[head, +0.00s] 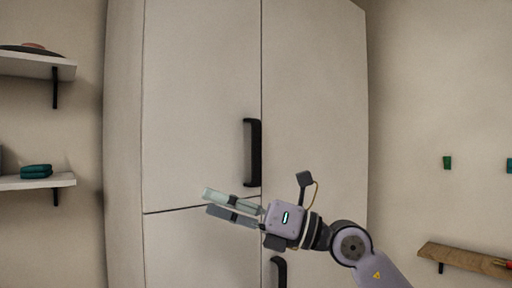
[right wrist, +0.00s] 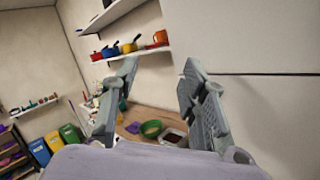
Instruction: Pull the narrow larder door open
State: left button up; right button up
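A tall pale cabinet (head: 123,120) fills the middle of the head view. Its left side has an upper door (head: 200,100) and a lower door (head: 190,250), split by a dark horizontal seam. A tall door (head: 315,90) is on the right. All look shut. A black upright handle (head: 252,152) is on the upper left door; a second handle (head: 279,270), cut off by the frame, sits right of the vertical seam. My right gripper (head: 208,202) is open and empty between the two handles' heights, pointing left. Its spread fingers show in the right wrist view (right wrist: 160,65). My left gripper is not visible.
Shelves (head: 35,182) are on the left wall; a wooden shelf (head: 462,259) is at lower right. The right wrist view shows a wooden counter (right wrist: 140,115) with a green bowl (right wrist: 151,128), pots on a white shelf (right wrist: 125,53), and coloured bins (right wrist: 55,141).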

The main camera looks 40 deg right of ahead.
jog(key=s+d+r+t+h, duration=0.1)
jog(key=s+d+r+h, duration=0.2)
jog(key=d+r+h, duration=0.3)
jog(key=m+t+h, duration=0.1)
jog(key=m+h, duration=0.2)
jog(key=h, duration=0.5)
send_near(258, 146)
jog(key=w+p, duration=0.9)
jog(key=p, duration=0.2)
jog(key=shift+w+r+p, duration=0.1)
jog(key=shift+w+p, duration=0.2)
jog(key=shift+w, duration=0.4)
grip_shut()
